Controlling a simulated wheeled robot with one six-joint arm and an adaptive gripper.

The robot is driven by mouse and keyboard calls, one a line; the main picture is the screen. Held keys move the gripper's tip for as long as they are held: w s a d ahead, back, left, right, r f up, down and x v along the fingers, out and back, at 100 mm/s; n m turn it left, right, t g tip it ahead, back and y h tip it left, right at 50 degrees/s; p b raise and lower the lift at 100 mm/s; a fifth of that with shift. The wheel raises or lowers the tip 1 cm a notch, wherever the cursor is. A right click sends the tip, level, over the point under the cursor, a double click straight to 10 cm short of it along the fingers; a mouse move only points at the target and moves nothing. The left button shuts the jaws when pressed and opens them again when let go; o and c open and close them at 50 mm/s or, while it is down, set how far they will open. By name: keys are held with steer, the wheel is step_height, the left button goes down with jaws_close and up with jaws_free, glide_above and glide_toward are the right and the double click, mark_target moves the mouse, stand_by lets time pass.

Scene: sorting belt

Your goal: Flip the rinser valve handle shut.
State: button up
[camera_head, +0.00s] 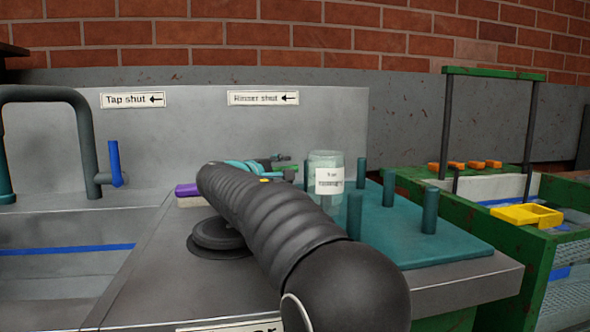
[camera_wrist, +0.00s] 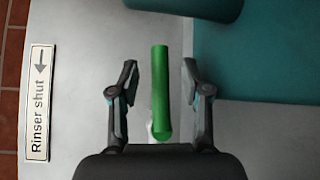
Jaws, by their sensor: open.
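The rinser valve handle (camera_wrist: 160,92) is a green rod in the wrist view. It stands between the two open fingers of my gripper (camera_wrist: 160,68), with a visible gap on both sides, so neither finger appears to touch it. The "Rinser shut" label (camera_wrist: 38,102) with an arrow lies to the left in the wrist view. The same label (camera_head: 263,98) is on the grey back panel in the head view, its arrow pointing left. In the head view my dark arm crosses the middle and hides most of the rinser and the handle.
A blue tap handle (camera_head: 114,163) is at the left by the sink. A green crate (camera_head: 520,250) stands at the right.

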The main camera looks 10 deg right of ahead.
mark_target(295, 168)
steer(key=shift+x, duration=2.65)
jaws_close()
